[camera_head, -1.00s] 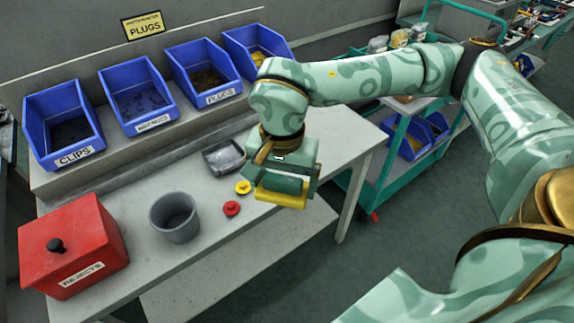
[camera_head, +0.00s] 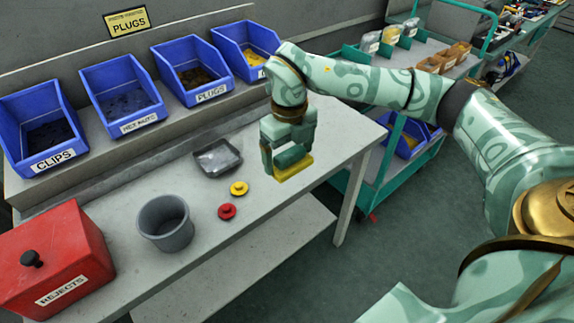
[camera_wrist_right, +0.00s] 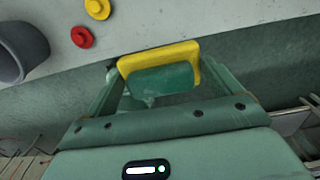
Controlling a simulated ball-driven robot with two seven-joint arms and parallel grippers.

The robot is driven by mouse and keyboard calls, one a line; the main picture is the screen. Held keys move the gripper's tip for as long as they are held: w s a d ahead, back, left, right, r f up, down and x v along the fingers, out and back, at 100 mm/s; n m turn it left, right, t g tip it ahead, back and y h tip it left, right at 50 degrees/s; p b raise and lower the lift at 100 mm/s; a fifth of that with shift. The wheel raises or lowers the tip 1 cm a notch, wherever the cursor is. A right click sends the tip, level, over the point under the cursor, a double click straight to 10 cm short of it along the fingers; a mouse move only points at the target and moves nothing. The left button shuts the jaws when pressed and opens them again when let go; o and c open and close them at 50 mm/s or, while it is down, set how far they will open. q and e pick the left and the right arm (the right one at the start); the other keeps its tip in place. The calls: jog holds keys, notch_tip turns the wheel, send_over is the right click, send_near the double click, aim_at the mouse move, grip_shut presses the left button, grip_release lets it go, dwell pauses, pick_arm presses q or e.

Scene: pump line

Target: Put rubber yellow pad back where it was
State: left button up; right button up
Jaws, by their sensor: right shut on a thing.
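The rubber yellow pad (camera_head: 294,169) is held in my right gripper (camera_head: 290,158), near the right part of the bench. In the right wrist view the pad (camera_wrist_right: 158,55) shows as a yellow slab between the fingers of my right gripper (camera_wrist_right: 155,82), with a green block-like part in front of it. The gripper is shut on the pad. I cannot tell whether the pad touches the bench top. My left gripper is not in view.
On the bench (camera_head: 285,205) are a yellow plug (camera_head: 238,188), a red plug (camera_head: 227,211), a grey tray (camera_head: 217,157), a grey cup (camera_head: 166,222) and a red rejects box (camera_head: 55,255). Blue bins (camera_head: 122,95) line the back shelf. A green cart (camera_head: 385,165) stands right of the bench.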

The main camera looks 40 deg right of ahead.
jog(key=w+d+f+b, duration=0.1)
jog(key=w+f, duration=0.1)
jog(key=w+d+f+b, duration=0.1)
jog(key=w+f, duration=0.1)
jog(key=w+d+f+b, duration=0.1)
jog(key=w+d+f, duration=0.1)
jog(key=f, duration=0.1)
jog(key=shift+w+d, duration=0.1)
jog(key=shift+w, duration=0.05)
notch_tip(320, 180, down, 4)
jog(key=shift+w+d+r+b, duration=0.1)
jog(key=shift+w+d+b, duration=0.05)
jog(key=shift+b, duration=1.1)
jog(key=shift+r, duration=0.2)
jog(key=o, duration=0.6)
jog(key=shift+f, duration=0.15)
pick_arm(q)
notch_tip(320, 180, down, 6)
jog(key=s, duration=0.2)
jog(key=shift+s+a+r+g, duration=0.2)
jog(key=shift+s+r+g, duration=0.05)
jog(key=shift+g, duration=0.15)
